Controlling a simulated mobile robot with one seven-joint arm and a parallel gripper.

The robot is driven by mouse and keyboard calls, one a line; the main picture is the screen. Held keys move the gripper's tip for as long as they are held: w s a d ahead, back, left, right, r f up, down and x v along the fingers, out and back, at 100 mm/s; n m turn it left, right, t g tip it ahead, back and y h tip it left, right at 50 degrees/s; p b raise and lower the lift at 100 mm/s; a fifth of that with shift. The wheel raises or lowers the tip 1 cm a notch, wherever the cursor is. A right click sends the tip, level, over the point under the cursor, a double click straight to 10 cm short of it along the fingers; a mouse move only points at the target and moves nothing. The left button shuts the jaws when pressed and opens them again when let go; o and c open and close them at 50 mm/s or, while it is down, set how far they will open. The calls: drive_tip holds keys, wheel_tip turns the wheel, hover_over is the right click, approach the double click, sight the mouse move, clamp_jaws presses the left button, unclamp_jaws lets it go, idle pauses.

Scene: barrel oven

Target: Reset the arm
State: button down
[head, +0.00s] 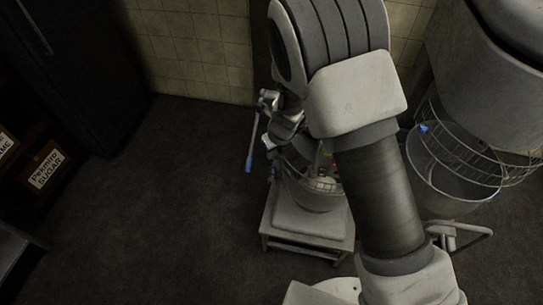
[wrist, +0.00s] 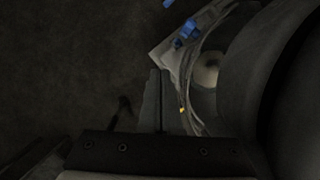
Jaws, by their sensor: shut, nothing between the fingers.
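In the wrist view my gripper (wrist: 160,75) is shut and empty, its two fingers side by side. They point up the picture, over dark floor, just left of a curved metal rim. They look apart from it, though the dim light makes the distance hard to judge. In the head view my arm (head: 375,195) rises from the lower right and bends at the top. My gripper cannot be clearly made out there. Behind the arm, a machine with a metal bowl (head: 318,197) stands on a grey base (head: 305,225). The arm hides its right part.
A blue-tipped lever (head: 248,165) sticks out left of the machine; a blue knob (wrist: 186,33) shows by the rim. A wire guard (head: 450,140) over a large bowl stands right. A dark cabinet (head: 75,70) and crates (head: 40,170) stand left. The floor between is clear.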

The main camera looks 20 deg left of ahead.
drive_tip(key=shift+v, duration=0.85)
drive_tip(key=s+d+r+n+t+y+b, duration=0.1)
drive_tip(key=d+r+n, duration=0.6)
drive_tip(key=r, duration=0.4)
drive_tip(key=s+d+r+n+b, duration=0.1)
drive_tip(key=d+r+n, duration=0.5)
drive_tip(key=d+r, duration=0.35)
drive_tip(key=s+d+r+n+t+h+b, duration=0.1)
drive_tip(key=s+d+r+n+h, duration=0.1)
drive_tip(key=s+d+n, duration=0.4)
drive_tip(key=s+d+r+n+t+h, duration=0.1)
drive_tip(key=s+d+r+n, duration=0.4)
drive_tip(key=s+d, duration=0.3)
drive_tip(key=d+n, duration=0.1)
drive_tip(key=d, duration=0.2)
drive_tip(key=shift+s+t+h+b, duration=0.3)
drive_tip(key=shift+s+h+b, duration=0.05)
drive_tip(key=shift+h+b, duration=0.05)
